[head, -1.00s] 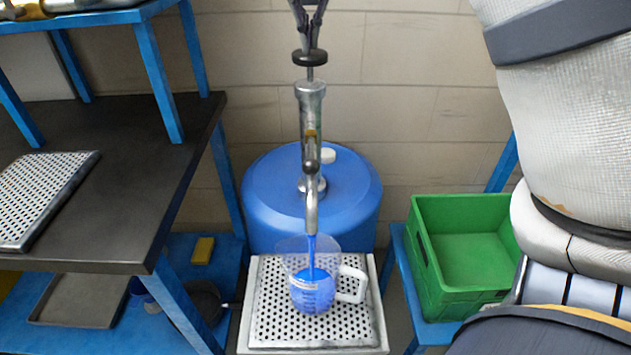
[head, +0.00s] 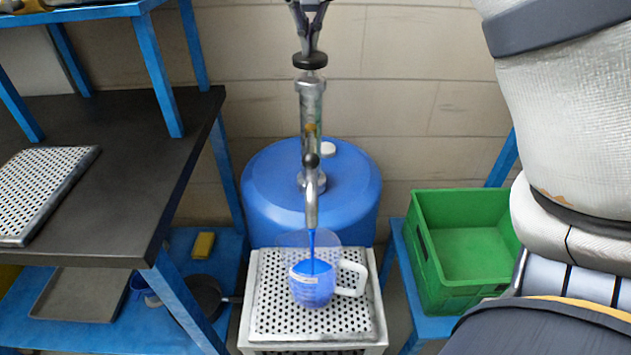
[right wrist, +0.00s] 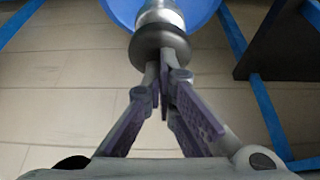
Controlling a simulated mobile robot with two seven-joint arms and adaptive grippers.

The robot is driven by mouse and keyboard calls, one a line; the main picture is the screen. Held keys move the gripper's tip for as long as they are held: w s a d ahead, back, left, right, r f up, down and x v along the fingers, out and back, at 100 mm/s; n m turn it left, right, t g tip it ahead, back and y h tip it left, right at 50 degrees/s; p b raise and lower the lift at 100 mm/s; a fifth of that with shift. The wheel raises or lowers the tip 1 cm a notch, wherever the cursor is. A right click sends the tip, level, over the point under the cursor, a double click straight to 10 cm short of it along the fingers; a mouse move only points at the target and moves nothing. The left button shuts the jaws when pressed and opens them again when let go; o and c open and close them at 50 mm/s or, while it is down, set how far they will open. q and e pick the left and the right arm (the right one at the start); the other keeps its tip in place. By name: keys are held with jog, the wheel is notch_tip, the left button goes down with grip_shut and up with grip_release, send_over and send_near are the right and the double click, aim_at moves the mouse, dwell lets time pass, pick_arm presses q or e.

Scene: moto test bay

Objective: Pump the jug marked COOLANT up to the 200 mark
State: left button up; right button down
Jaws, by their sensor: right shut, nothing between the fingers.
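A clear jug with a white handle (head: 312,284) stands upright on the perforated stand (head: 262,300) under the pump spout (head: 312,205). Blue liquid fills its lower part, and a blue stream runs into it. Its label and scale are too small to read. The pump (head: 311,105) rises from a blue drum (head: 270,185). Its black knob (head: 310,61) sits a little above the barrel and also shows in the right wrist view (right wrist: 160,42). My right gripper (head: 306,48) is shut and empty, its fingertips at the top of the knob. My left gripper is out of view.
A green crate (head: 425,262) stands on a low blue stand at the right. A dark bench (head: 150,190) with a perforated plate (head: 40,190) is at the left. A yellow block (head: 203,245) and a tray (head: 80,295) lie on its lower shelf.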

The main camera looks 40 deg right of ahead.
jog(key=shift+f, duration=0.3)
notch_tip(320, 180, up, 8)
jog(key=shift+f, duration=0.25)
dwell(0.6)
dwell(0.4)
jog(key=shift+r, duration=3)
